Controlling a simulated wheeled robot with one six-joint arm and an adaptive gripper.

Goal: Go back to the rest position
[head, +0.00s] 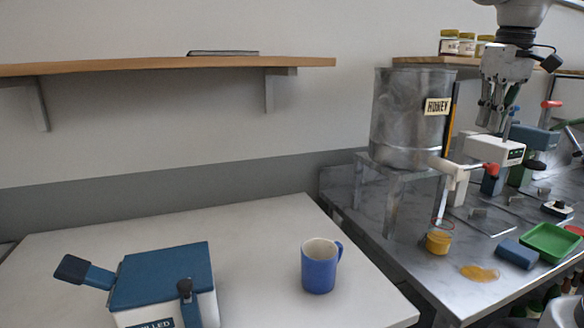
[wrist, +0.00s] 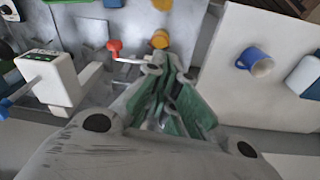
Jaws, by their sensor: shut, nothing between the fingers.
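My gripper (head: 492,118) is at the upper right in the head view, pointing down above the steel counter, in front of the shelf with jars. In the wrist view my gripper (wrist: 168,78) shows with its green-padded fingers close together and nothing between them. It is apart from everything on the counter below.
A steel honey tank (head: 405,120) stands left of my gripper. Below are a white device (head: 494,150), a yellow cup (head: 438,241), a honey puddle (head: 479,273), a blue sponge (head: 517,253) and a green tray (head: 553,243). A blue mug (head: 319,270) stands on the white table (head: 250,230).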

